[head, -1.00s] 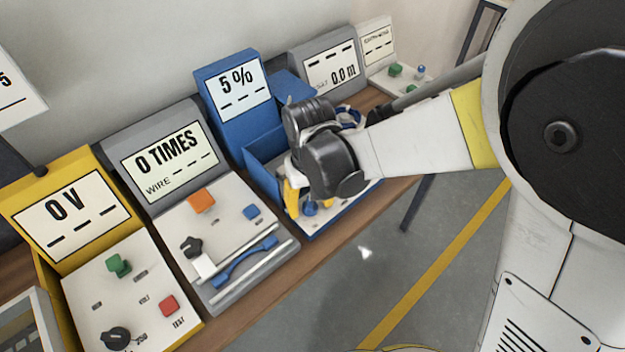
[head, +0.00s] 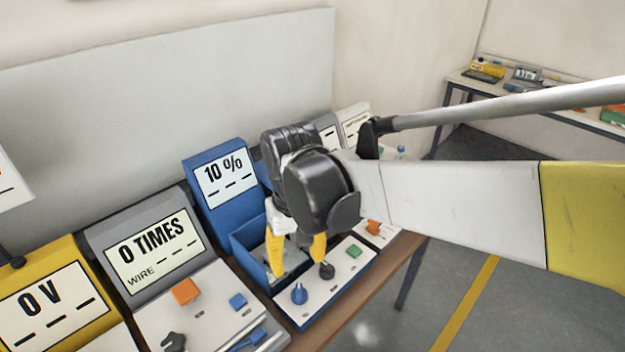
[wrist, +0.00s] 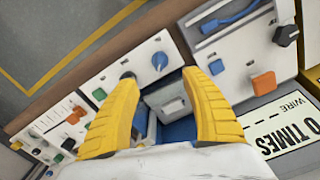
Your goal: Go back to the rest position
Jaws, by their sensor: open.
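My gripper (head: 297,258) hangs over the blue machine (head: 229,212), whose display (head: 226,184) reads 10 %. Its two yellow fingers are apart, with nothing between them. In the wrist view the open gripper (wrist: 161,82) points down at the machine, and a grey block (wrist: 168,99) in its blue tray shows between the fingers. The machine's panel carries a blue knob (head: 299,294), a black knob (head: 327,270) and a green button (head: 354,251). The fingers appear to be above the panel, but their exact height is unclear.
A grey machine (head: 147,250) reading 0 TIMES and a yellow machine (head: 50,305) reading 0 V stand to the left. More machines stand behind my gripper to the right. The floor (head: 400,318) in front of the bench is clear. Another bench (head: 462,78) stands at the far right.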

